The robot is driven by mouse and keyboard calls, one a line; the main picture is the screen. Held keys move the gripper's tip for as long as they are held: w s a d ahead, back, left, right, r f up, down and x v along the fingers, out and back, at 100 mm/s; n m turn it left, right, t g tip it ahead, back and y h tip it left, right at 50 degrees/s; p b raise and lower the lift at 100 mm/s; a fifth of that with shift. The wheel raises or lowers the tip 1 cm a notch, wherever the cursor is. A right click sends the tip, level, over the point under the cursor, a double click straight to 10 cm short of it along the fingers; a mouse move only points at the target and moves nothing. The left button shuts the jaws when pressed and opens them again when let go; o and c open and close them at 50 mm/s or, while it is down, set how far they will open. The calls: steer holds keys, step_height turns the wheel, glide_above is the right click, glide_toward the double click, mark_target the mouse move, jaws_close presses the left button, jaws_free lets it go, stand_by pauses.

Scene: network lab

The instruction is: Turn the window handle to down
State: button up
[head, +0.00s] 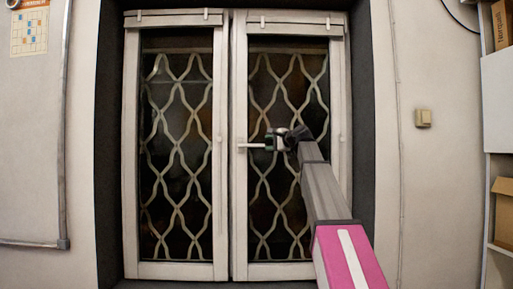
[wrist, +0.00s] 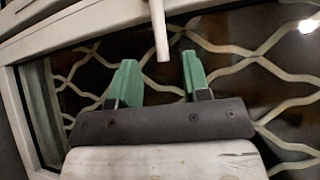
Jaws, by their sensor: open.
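The window handle (head: 251,145) is a thin white lever on the left stile of the right window sash (head: 239,200). It lies horizontal and points right, toward my gripper (head: 270,141). In the wrist view my gripper (wrist: 158,63) has its two green fingers spread, with nothing clamped between them. The handle (wrist: 159,28) comes in from the top edge there, and its free end reaches the gap between the fingertips. I cannot tell whether a finger touches it. The handle's base is outside the wrist view.
The left sash (head: 131,180) stands beside the right one, and both look closed. A pale wavy grille (head: 180,160) shows across the dark panes. A light switch (head: 423,118) is on the wall at right, near shelves with boxes (head: 503,205). A whiteboard (head: 35,150) hangs at left.

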mark_target(258, 145)
steer(key=x, duration=0.8)
steer(key=shift+w+a+f, duration=0.1)
steer(key=shift+w+a, duration=0.1)
steer(key=shift+w, duration=0.1)
jaws_close()
